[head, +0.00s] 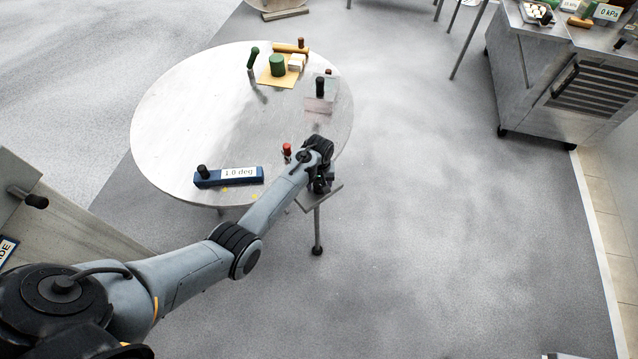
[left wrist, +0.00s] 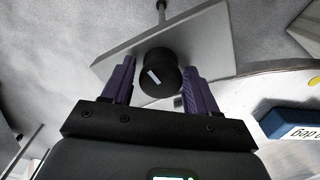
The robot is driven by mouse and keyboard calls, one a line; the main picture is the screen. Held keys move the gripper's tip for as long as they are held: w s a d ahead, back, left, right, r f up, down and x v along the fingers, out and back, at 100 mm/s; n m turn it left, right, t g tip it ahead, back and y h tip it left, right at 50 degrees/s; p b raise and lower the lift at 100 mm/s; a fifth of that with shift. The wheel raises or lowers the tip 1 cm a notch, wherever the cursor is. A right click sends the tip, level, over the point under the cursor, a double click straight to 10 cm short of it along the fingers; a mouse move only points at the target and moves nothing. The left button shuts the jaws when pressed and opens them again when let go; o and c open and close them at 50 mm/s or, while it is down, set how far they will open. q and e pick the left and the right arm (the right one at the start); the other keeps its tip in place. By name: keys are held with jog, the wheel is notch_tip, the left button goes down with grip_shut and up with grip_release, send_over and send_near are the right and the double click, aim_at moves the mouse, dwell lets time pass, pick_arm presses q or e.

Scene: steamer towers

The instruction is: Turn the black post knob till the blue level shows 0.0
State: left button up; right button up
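The blue level (head: 240,177) lies near the front edge of the round table and its label reads 1.0 deg. Part of it shows upside down in the left wrist view (left wrist: 288,122). The black post knob (left wrist: 159,76), with a small white mark on top, stands over a grey plate at the table's edge. In the head view my left gripper (head: 322,186) is at that plate and hides the knob. In the left wrist view the purple fingers of my left gripper (left wrist: 160,80) are apart on either side of the knob, with a narrow gap at the left finger. My right gripper is out of view.
The round table (head: 185,110) carries a red-topped piece (head: 287,149) near my gripper, and a green cylinder (head: 277,65) and black-topped post (head: 320,87) farther back. A metal cabinet (head: 550,80) stands at the right. The floor between is clear.

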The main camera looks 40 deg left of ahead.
pick_arm(q)
jog(key=c, duration=0.8)
jog(key=shift+s, duration=0.1)
dwell(0.3)
jog(key=shift+r+m+p, duration=0.1)
jog(key=shift+m+p, duration=0.8)
jog(key=m+p, duration=0.1)
jog(key=m, duration=0.1)
jog(key=shift+m+p, duration=0.3)
jog(key=m+p, duration=0.1)
jog(key=m, duration=0.2)
jog(key=shift+d+m+p, duration=0.15)
jog(key=shift+m+p, duration=0.2)
jog(key=shift+m, duration=1.75)
jog(key=shift+f, duration=0.2)
